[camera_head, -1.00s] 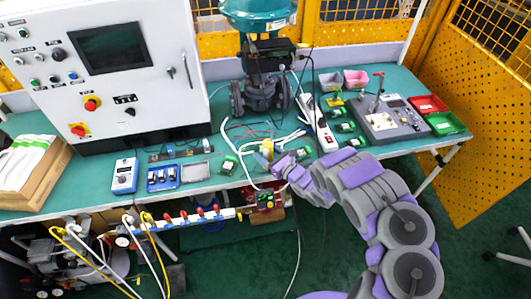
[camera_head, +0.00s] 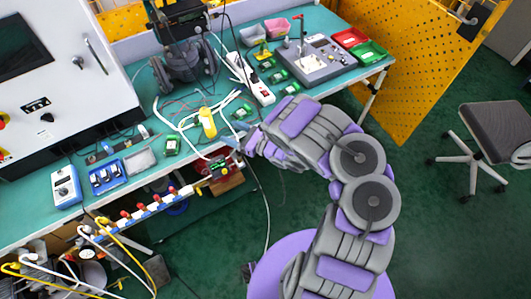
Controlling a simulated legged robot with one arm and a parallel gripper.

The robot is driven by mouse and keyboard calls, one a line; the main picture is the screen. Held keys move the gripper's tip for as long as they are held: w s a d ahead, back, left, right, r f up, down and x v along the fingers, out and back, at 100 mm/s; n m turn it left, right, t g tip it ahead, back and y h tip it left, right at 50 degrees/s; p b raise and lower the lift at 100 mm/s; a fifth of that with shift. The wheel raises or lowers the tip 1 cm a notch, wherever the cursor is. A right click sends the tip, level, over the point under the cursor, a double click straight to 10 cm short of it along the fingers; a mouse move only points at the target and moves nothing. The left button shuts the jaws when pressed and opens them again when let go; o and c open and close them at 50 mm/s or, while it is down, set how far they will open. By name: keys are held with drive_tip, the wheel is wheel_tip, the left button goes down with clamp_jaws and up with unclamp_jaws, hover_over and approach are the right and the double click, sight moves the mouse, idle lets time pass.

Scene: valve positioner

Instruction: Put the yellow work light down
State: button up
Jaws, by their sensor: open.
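The yellow work light (camera_head: 207,122) stands on the green workbench (camera_head: 212,60) near its front edge, among white cables. My gripper (camera_head: 238,143) is at the front edge of the bench, just right of and below the light in the picture. It is open, and a small gap shows between it and the light. The fingers are small and partly blurred against the bench edge.
White cables and a power strip (camera_head: 250,78) lie around the light. Several green modules (camera_head: 243,110) are close by. A valve assembly (camera_head: 182,65) stands behind. A control box (camera_head: 312,60) is to the right, and an office chair (camera_head: 490,130) stands on the floor.

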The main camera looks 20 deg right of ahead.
drive_tip(key=w+d+r+m+h, duration=0.3)
drive_tip(key=w+d+m+h, duration=0.15)
drive_tip(key=d, duration=0.35)
drive_tip(key=w+d+r+m+h, duration=0.3)
drive_tip(key=d+m+h, duration=0.25)
drive_tip(key=d, duration=0.35)
drive_tip(key=s+d+r+m+g+h, duration=0.1)
drive_tip(key=s+d+r+m+h, duration=0.3)
drive_tip(key=d+r+m, duration=0.25)
drive_tip(key=s+d+r+m+g+h, duration=0.25)
drive_tip(key=d+r+m+h, duration=0.2)
drive_tip(key=r+m, duration=0.3)
drive_tip(key=s+a+r+m+g, duration=0.1)
drive_tip(key=s+r+m+g, duration=0.1)
drive_tip(key=s+m, duration=0.4)
drive_tip(key=s+a+r+m+g, duration=0.1)
drive_tip(key=s+r+m+g, duration=0.1)
drive_tip(key=s+m, duration=0.45)
drive_tip(key=s+a+r+m+g+y, duration=0.1)
drive_tip(key=s+a, duration=0.4)
drive_tip(key=s, duration=0.5)
drive_tip(key=s+a+m+g+y, duration=0.2)
drive_tip(key=s+a+m, duration=0.3)
drive_tip(key=s, duration=0.5)
drive_tip(key=s+a+r+m+g+y, duration=0.1)
drive_tip(key=s+a+m+g+y, duration=0.1)
drive_tip(key=s+a, duration=0.5)
drive_tip(key=s+m+g, duration=0.1)
drive_tip(key=s, duration=0.2)
drive_tip(key=shift+r, duration=0.35)
